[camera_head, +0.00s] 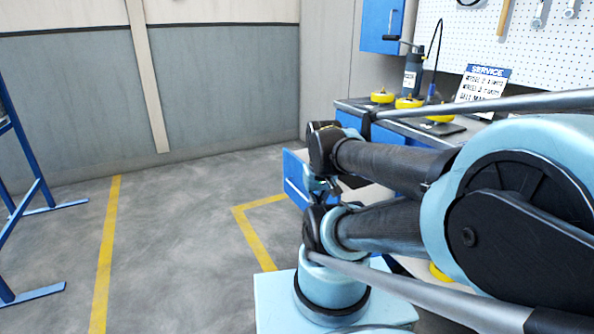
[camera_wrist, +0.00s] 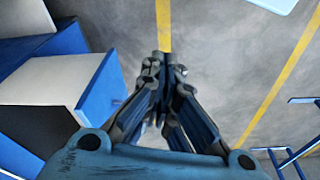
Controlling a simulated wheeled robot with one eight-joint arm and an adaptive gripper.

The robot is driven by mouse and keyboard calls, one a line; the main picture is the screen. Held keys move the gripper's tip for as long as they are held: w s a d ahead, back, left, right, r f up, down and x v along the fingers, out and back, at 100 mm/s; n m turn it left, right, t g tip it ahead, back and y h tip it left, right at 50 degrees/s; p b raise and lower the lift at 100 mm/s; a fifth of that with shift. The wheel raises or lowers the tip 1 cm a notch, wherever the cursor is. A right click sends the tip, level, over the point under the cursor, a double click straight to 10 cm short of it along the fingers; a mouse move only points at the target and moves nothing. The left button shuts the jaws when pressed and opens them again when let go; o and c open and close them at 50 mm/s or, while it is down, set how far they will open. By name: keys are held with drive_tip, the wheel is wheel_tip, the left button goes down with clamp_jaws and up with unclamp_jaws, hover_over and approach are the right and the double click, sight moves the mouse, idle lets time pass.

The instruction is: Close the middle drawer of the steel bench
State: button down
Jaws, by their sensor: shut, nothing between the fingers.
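The steel bench (camera_head: 353,104) has a dark top and blue drawer fronts. One drawer (camera_head: 295,178) stands pulled out at its left side; my arm covers much of the bench front, so I cannot tell from this view which drawer it is. In the wrist view the open drawer (camera_wrist: 50,80) shows a pale inside and a blue front panel at left. My gripper (camera_wrist: 167,66) is shut and empty, beside the outer face of that front panel, with a small gap visible. In the head view the gripper is mostly hidden behind my arm links.
A blue frame (camera_head: 35,165) stands at far left. Yellow lines (camera_head: 108,245) mark the floor, which is clear between frame and bench.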

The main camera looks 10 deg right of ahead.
drive_tip(key=w+a+r+n+h, duration=0.15)
drive_tip(key=w+r+n, duration=0.25)
drive_tip(key=w+n, duration=0.65)
drive_tip(key=w+a+r+n+h, duration=0.1)
drive_tip(key=w+r+n+h, duration=0.3)
drive_tip(key=w, duration=1.1)
drive_tip(key=w+a+f+n+y, duration=0.1)
drive_tip(key=w+a+f+n, duration=0.15)
drive_tip(key=w, duration=0.25)
drive_tip(key=w+a+f+n, duration=0.1)
drive_tip(key=w+f+n, duration=0.25)
drive_tip(key=w, duration=0.25)
drive_tip(key=w+d+f, duration=0.2)
drive_tip(key=d+f, duration=0.5)
drive_tip(key=f, duration=0.1)
drive_tip(key=shift+d+f+n+g, duration=0.15)
drive_tip(key=shift+f+n+g, duration=0.05)
drive_tip(key=shift+n+g, duration=0.25)
drive_tip(key=shift+w, duration=0.1)
